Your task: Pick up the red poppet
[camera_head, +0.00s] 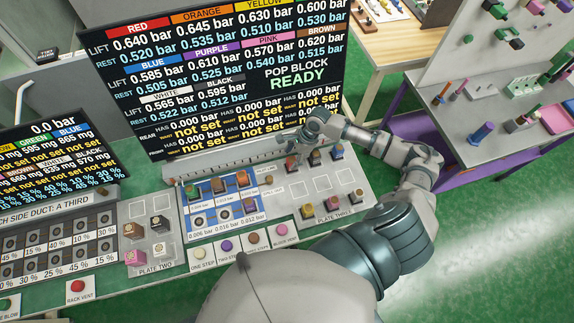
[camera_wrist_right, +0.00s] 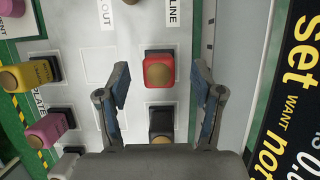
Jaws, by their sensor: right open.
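The red poppet (camera_wrist_right: 159,72), a red block with a round brass-coloured top, stands upright on a white plate in the right wrist view. My right gripper (camera_wrist_right: 163,92) is open, with one finger on each side of the red poppet in that picture. I see no contact, and the height gap cannot be told. In the head view the gripper (camera_head: 312,135) hangs over the back of the bench, above a short row of poppets. The red poppet seems to be the left one of that row (camera_head: 291,163), small and partly unclear. My left gripper is not in view.
In the wrist view a black poppet (camera_wrist_right: 161,124) stands close below the red one. A yellow poppet (camera_wrist_right: 31,75) and a pink poppet (camera_wrist_right: 48,130) stand to the left. A large display (camera_head: 225,75) rises behind the bench. Coloured buttons (camera_head: 253,238) line the front.

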